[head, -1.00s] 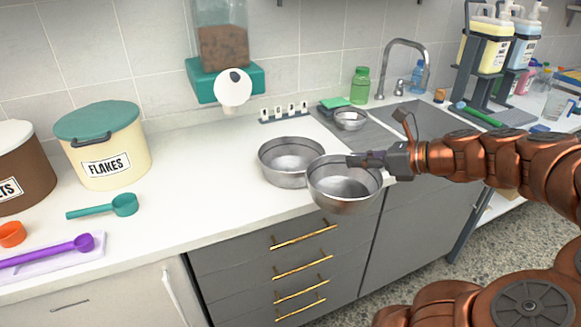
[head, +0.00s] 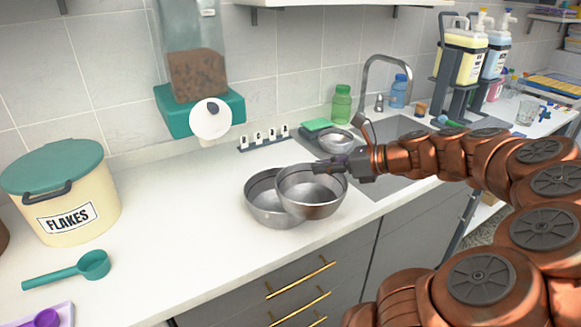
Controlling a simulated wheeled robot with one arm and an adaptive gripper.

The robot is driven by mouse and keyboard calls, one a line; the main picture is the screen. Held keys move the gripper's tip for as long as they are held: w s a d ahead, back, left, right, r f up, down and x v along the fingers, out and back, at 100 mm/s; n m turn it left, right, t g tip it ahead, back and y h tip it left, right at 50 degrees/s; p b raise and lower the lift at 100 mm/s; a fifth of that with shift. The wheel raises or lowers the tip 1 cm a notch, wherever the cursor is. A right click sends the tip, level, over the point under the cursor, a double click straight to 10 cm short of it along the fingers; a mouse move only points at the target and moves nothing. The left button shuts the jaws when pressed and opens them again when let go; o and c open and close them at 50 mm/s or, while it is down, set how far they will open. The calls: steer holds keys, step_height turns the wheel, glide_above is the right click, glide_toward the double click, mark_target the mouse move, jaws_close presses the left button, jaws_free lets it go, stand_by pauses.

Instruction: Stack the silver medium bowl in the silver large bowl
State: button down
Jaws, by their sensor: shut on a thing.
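My gripper (head: 330,166) is shut on the rim of the silver medium bowl (head: 313,200), at the bowl's back right side. The held bowl looks roughly upright, with its opening up. The silver large bowl (head: 262,207) is on the white counter, just left of and behind the held bowl. The held bowl covers the right part of the large bowl in this view. I cannot tell whether the two bowls touch or how high the held one is.
A small silver bowl (head: 336,143) and a green sponge (head: 317,125) sit by the sink. A food dispenser (head: 198,85) hangs on the wall. A flakes tub (head: 62,190) and teal scoop (head: 75,268) stand left.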

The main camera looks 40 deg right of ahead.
steer(key=shift+w+a+f+p, duration=0.25)
steer(key=shift+w+f, duration=0.5)
steer(key=shift+w, duration=0.95)
steer(key=shift+w+a+f+p, duration=0.2)
steer(key=shift+w+f, duration=0.5)
steer(key=shift+w, duration=1)
steer(key=shift+w+a+f+p, duration=0.2)
steer(key=shift+w+f, duration=0.55)
steer(key=shift+w, duration=0.95)
steer(key=shift+d+f, duration=0.1)
steer(key=shift+f, duration=0.55)
steer(key=c, duration=1.3)
jaws_free()
